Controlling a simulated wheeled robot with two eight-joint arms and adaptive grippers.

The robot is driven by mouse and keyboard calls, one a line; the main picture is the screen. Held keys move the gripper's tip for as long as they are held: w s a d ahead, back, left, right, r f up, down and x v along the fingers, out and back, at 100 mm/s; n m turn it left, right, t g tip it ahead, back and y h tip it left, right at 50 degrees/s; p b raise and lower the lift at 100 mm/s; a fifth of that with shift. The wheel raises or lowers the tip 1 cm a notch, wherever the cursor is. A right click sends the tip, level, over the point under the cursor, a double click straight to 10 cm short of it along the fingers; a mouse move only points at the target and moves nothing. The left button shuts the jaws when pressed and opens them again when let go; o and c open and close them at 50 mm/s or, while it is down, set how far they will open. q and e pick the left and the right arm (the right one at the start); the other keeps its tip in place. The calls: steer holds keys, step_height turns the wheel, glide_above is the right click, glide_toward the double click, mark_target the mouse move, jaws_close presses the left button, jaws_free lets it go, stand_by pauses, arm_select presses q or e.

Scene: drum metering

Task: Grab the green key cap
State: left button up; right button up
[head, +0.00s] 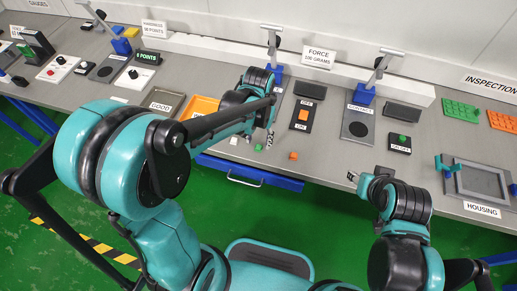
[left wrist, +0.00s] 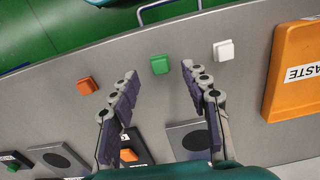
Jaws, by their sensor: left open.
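The green key cap (head: 258,147) sits on the grey table near its front edge. In the left wrist view the green cap (left wrist: 159,64) lies just beyond the gap between my left fingertips. My left gripper (left wrist: 158,74) is open and empty, pointing down at the table. In the head view my left gripper (head: 270,139) is beside the green cap. My right gripper (head: 354,177) is at the table's front edge, far to the right of the cap; its jaw opening is too small to judge.
A white cap (left wrist: 223,50) and an orange cap (left wrist: 87,86) lie on either side of the green one. The orange WASTE tray (left wrist: 292,70) is close by.

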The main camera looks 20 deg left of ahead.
mark_target(259, 146)
arm_select(q)
step_height(259, 146, down, 3)
steer(key=shift+f+b, duration=0.1)
steer(key=shift+b, duration=0.4)
steer(key=shift+c, duration=0.4)
steer(key=c, duration=0.8)
steer(key=shift+o, duration=0.2)
